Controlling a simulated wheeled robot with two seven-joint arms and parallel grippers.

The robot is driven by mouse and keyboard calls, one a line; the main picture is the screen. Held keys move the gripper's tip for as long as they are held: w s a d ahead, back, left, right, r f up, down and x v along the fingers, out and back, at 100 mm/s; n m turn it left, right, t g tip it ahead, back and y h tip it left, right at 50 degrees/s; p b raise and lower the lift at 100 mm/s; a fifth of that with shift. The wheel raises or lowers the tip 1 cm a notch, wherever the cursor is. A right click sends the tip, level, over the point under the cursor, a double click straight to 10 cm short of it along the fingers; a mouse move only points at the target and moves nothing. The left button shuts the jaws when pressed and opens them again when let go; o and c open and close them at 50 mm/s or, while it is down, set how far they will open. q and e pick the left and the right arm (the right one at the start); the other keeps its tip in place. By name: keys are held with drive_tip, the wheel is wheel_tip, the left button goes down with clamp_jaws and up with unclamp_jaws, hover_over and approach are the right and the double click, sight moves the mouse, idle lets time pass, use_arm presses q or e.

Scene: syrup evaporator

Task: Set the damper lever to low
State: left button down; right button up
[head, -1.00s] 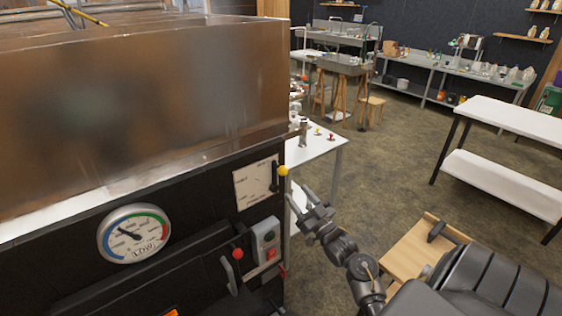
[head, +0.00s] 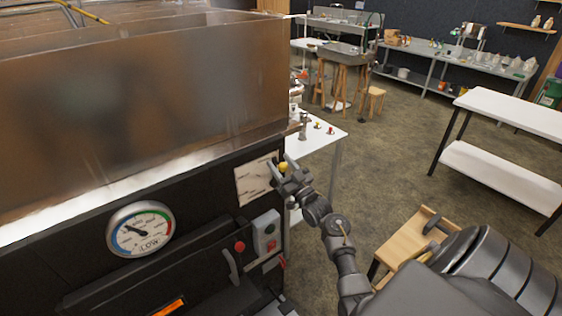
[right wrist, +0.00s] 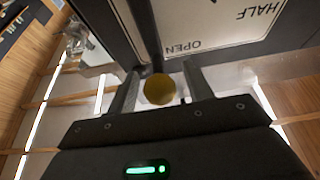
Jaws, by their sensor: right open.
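The damper lever has a yellow ball knob (head: 283,168) at the right edge of the evaporator's black front, beside a pale scale plate (head: 256,179). In the right wrist view the knob (right wrist: 159,89) sits between the two fingers of my right gripper (right wrist: 160,92), with the lever's dark rod (right wrist: 146,35) running up from it. The plate there reads OPEN and HALF, upside down. The fingers stand apart on either side of the knob, with a gap visible. My right gripper (head: 287,172) also shows at the knob in the head view. My left gripper is not in view.
A round gauge (head: 141,229) marked LOW, a red-knobbed handle (head: 238,248) and a switch box (head: 266,233) are on the same front. The metal pan (head: 140,90) rises above. A white table (head: 318,133) stands behind, and a wooden stool (head: 409,248) is at lower right.

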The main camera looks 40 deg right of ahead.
drive_tip(key=shift+w, duration=0.2)
drive_tip(key=shift+c, duration=0.3)
clamp_jaws()
drive_tip(key=shift+a, duration=0.1)
